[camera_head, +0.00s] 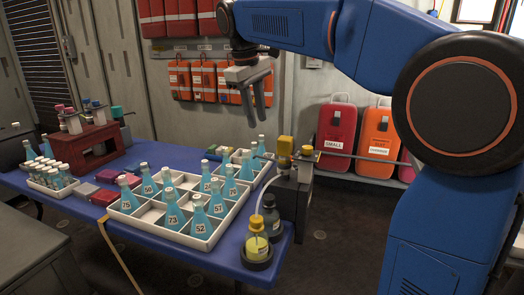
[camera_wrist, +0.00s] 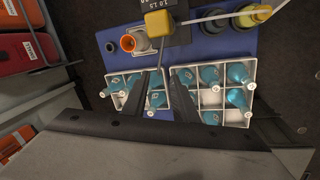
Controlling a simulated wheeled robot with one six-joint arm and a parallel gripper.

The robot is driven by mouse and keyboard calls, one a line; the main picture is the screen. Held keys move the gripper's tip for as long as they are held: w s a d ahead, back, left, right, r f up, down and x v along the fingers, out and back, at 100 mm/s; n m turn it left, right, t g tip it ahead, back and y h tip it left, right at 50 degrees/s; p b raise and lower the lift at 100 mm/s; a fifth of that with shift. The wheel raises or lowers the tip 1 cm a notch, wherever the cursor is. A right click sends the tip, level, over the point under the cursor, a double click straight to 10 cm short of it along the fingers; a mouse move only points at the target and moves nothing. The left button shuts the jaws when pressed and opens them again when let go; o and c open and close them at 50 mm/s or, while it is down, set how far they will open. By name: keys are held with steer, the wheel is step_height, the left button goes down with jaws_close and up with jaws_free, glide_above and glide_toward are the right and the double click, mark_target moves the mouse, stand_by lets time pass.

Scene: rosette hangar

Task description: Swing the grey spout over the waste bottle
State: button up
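A dosing unit with a yellow head (camera_head: 285,146) stands at the table's right end; the yellow head also shows in the wrist view (camera_wrist: 158,24). A thin grey spout (camera_wrist: 157,60) runs from the head toward the flask trays. In the wrist view it lies between my fingertips; their height above it cannot be told. My gripper (camera_head: 256,100) is open and empty, pointing down above the back of the table. A dark bottle (camera_head: 271,217) and a yellow bottle (camera_head: 257,245) stand at the right corner. I cannot tell which is the waste bottle.
White trays (camera_head: 152,229) of blue flasks fill the middle of the blue table (camera_head: 188,255). A red rack (camera_head: 95,148) stands at the left. An orange cup (camera_wrist: 130,42) is beside the unit. A thin bar (camera_head: 365,158) reaches right from it.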

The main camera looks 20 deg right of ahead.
steer(key=x, duration=1.2)
steer(key=shift+f, duration=0.3)
jaws_close()
stand_by(0.9)
